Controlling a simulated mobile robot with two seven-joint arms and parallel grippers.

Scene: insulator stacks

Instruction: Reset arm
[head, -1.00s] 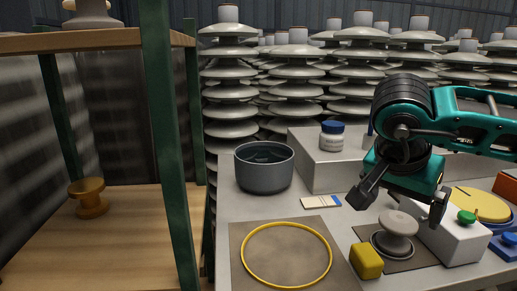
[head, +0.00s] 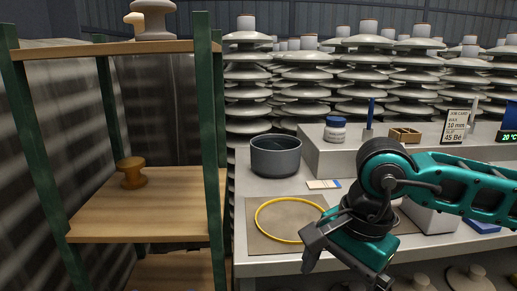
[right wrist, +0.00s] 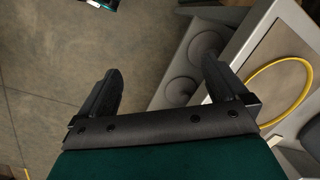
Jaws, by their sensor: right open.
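My right gripper (head: 345,270) hangs low in front of the table's front edge in the head view, its arm coming in from the right. Its two fingers are spread. The right wrist view shows the open gripper (right wrist: 165,88) with nothing between its fingers, floor and the side of the table beyond them. The yellow ring (head: 291,220) lies on a brown mat (head: 262,236) on the table, left of the gripper; it also shows at the right of the right wrist view (right wrist: 283,90). My left gripper is not in view.
Insulator stacks (head: 302,75) fill the background.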

